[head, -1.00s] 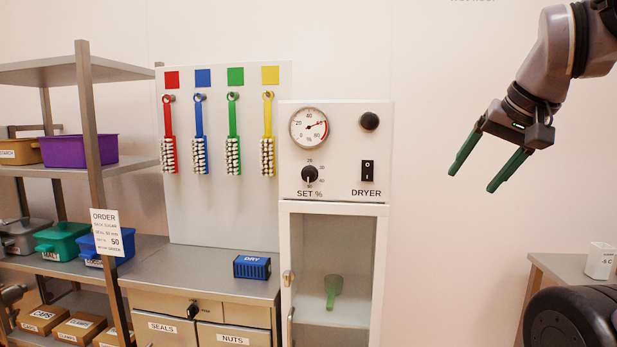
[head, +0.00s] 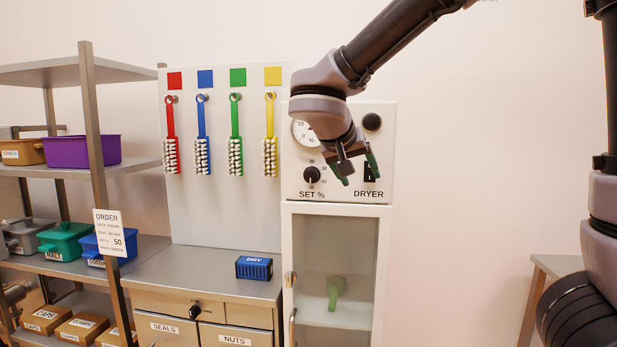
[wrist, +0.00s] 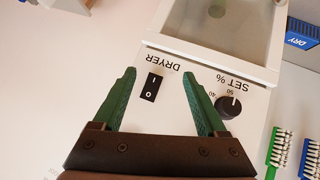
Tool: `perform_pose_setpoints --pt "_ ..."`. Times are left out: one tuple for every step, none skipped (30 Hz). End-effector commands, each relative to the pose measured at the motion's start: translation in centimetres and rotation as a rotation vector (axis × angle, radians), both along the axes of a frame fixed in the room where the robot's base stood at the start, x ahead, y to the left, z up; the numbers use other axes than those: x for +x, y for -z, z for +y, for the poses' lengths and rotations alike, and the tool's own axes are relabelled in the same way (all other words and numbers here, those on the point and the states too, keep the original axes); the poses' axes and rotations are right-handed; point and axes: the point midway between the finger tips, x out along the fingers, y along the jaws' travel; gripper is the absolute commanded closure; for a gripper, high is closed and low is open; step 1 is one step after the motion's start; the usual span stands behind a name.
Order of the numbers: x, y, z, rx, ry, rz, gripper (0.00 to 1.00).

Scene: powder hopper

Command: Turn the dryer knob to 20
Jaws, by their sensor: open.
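The dryer (head: 300,240) is a white cabinet with a panel on top. Its black SET % knob (head: 312,175) is at the panel's lower left, and it also shows in the wrist view (wrist: 228,106). My gripper (head: 358,168) is in front of the panel's right half, its green fingers open and empty. In the wrist view the fingers (wrist: 168,85) lie either side of the black rocker switch (wrist: 152,86), with the knob just outside the right finger. My arm hides most of the dial gauge (head: 303,134). The knob's exact setting is too small to read.
A round black button (head: 372,122) is at the panel's upper right. Several coloured brushes hang on a board to the left, the yellow one (head: 270,155) nearest. A blue DRY block (head: 254,267) lies on the counter. A green scoop (head: 335,290) is inside the cabinet.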

Motion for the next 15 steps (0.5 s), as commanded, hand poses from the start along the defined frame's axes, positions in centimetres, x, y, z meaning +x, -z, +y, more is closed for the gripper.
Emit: perform_pose_setpoints --pt "-0.2 -0.1 3.1 -0.022 -0.044 -0.063 0.25" --pt "-0.2 -0.3 4.5 -0.028 -0.061 -0.102 0.25" --pt "-0.4 -0.6 6.4 -0.03 -0.086 -0.151 0.25" --pt "-0.6 -0.7 7.7 -0.032 -0.104 -0.186 0.25" --pt "-0.8 -0.9 8.9 -0.03 -0.119 -0.217 0.25" --pt "-1.1 -1.2 10.2 -0.028 -0.139 -0.254 0.25" --pt "-1.3 -1.3 11.1 -0.024 -0.151 -0.277 0.25" --pt "-1.5 -1.4 11.9 -0.022 -0.162 -0.297 0.25" --pt "-1.7 -1.6 12.6 -0.017 -0.174 -0.318 0.25" --pt "-1.9 -1.6 13.1 -0.016 -0.18 -0.329 0.25" --pt "-1.9 -1.7 13.3 -0.014 -0.184 -0.338 0.25" --pt "-1.9 -1.7 13.6 -0.012 -0.187 -0.346 0.25" --pt "-1.8 -1.7 13.6 -0.012 -0.189 -0.349 0.25" --pt "-1.6 -1.6 13.6 -0.012 -0.189 -0.351 0.25" --pt "-1.2 -1.5 13.5 -0.012 -0.189 -0.351 0.25"
